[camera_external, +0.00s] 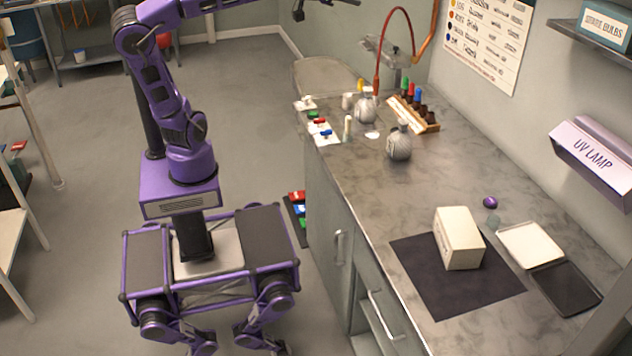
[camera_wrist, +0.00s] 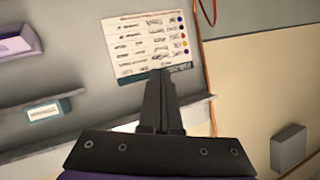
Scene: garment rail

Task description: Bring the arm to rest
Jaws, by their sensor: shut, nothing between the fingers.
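My gripper (camera_external: 299,12) is at the top edge of the external view, high above the far end of the grey workbench (camera_external: 470,165). My purple arm is raised and reaches to the right, its upper part cut off by the frame. In the wrist view my gripper (camera_wrist: 163,75) has its two dark fingers together, with nothing between them. The fingertips overlap the lower edge of a wall chart (camera_wrist: 150,45) in that view. No garment rail shows in either view.
The bench holds flasks (camera_external: 399,143), a rack of coloured-top bottles (camera_external: 415,113), a white box (camera_external: 459,238) on a dark mat (camera_external: 415,265), and trays (camera_external: 530,245). A red hose (camera_external: 378,50) rises near the sink. A UV lamp (camera_external: 595,157) and shelf line the right wall.

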